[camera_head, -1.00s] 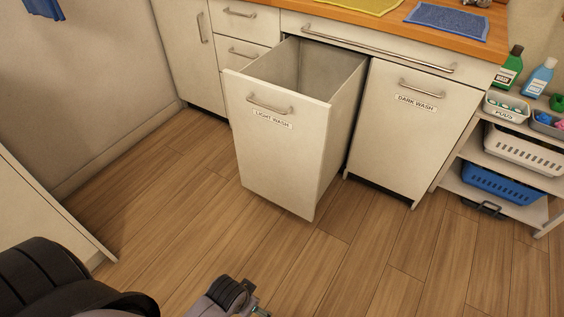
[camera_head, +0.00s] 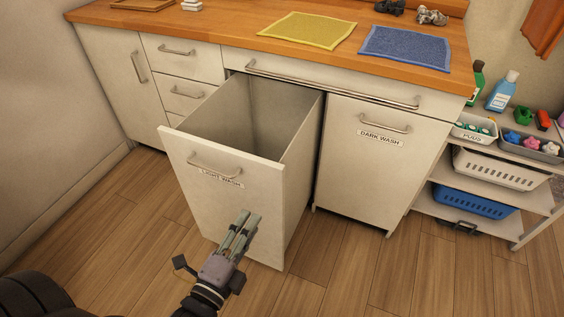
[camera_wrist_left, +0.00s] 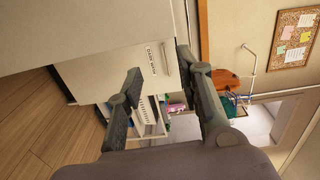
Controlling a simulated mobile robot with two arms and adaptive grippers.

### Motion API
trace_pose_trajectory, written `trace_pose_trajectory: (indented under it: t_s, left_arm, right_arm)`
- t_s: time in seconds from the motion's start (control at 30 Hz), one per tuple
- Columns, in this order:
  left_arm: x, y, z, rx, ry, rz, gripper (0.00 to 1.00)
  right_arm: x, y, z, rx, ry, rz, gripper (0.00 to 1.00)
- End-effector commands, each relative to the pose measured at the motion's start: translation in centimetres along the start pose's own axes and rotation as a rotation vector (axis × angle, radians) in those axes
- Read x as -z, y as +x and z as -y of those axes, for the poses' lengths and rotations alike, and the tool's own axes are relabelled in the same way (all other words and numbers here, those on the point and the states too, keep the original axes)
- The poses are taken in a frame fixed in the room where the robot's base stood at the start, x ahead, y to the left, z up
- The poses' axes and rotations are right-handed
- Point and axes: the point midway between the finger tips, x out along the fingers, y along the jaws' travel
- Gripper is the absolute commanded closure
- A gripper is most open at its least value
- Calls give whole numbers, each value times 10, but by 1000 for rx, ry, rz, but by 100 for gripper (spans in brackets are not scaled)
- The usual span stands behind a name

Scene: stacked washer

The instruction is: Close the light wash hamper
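The light wash hamper (camera_head: 235,205) is a white drawer pulled well out of the counter, with its open bin showing empty walls. Its front has a metal bar handle (camera_head: 215,164) and a label partly below it. My left gripper (camera_head: 249,215) is in front of the lower right part of the hamper front, fingers pointing toward it. I cannot tell whether it touches. In the left wrist view my left gripper (camera_wrist_left: 158,60) has its fingers spread with nothing between them. My right gripper is not in view.
The dark wash front (camera_head: 365,165) is shut to the right. A shelf (camera_head: 480,210) with baskets and bottles stands further right. Yellow (camera_head: 308,30) and blue (camera_head: 405,47) cloths lie on the wooden counter (camera_head: 215,25). The floor before the cabinets is clear.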

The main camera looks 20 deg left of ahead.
Motion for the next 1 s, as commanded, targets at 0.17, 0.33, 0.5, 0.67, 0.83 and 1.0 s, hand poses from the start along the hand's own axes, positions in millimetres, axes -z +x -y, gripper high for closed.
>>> trace_pose_trajectory:
  t_s: [0.17, 0.33, 0.5, 0.67, 0.83, 1.0]
  left_arm:
    - [0, 9, 8, 29, 33, 1, 80]
    - [0, 38, 9, 30, 30, 1, 92]
    - [0, 75, 10, 30, 29, 0, 100]
    - [0, 106, 9, 27, 28, 0, 100]
    - [0, 129, 10, 25, 29, 1, 100]
    - [0, 138, 9, 23, 28, 1, 100]
  right_arm:
    - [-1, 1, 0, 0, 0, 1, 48]
    - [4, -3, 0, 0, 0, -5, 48]
    - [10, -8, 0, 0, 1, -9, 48]
    - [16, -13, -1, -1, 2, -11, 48]
    - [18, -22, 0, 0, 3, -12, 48]
    - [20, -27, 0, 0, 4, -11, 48]
